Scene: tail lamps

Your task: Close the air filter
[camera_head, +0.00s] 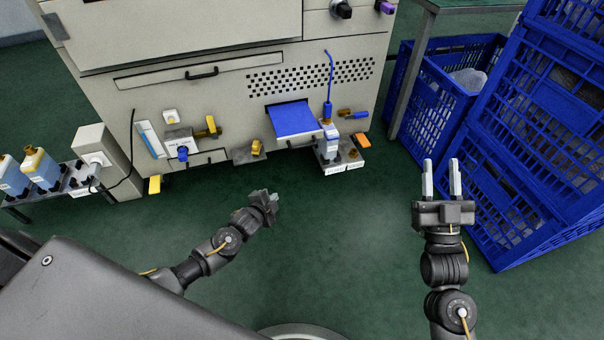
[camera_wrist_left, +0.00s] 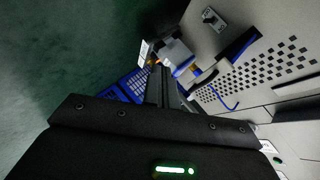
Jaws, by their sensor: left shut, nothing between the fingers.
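A blue-topped flap or tray (camera_head: 292,120), which looks like the air filter, stands out from the front of the beige machine (camera_head: 230,100), below a grid of dark holes. A handle shows at its lower front. In the left wrist view a blue-edged piece (camera_wrist_left: 242,46) stands out beside the hole grid. My left gripper (camera_head: 274,199) is shut and empty, above the green floor in front of the machine, apart from the flap. Its fingers show in the left wrist view (camera_wrist_left: 160,84). My right gripper (camera_head: 441,174) is open and empty, at the right, near the blue crates.
A bottle with a blue nozzle (camera_head: 328,140) stands on a small ledge just right of the flap. Blue crates (camera_head: 540,150) are stacked at the right. A shelf with bottles (camera_head: 62,190) is at the left. The green floor before the machine is clear.

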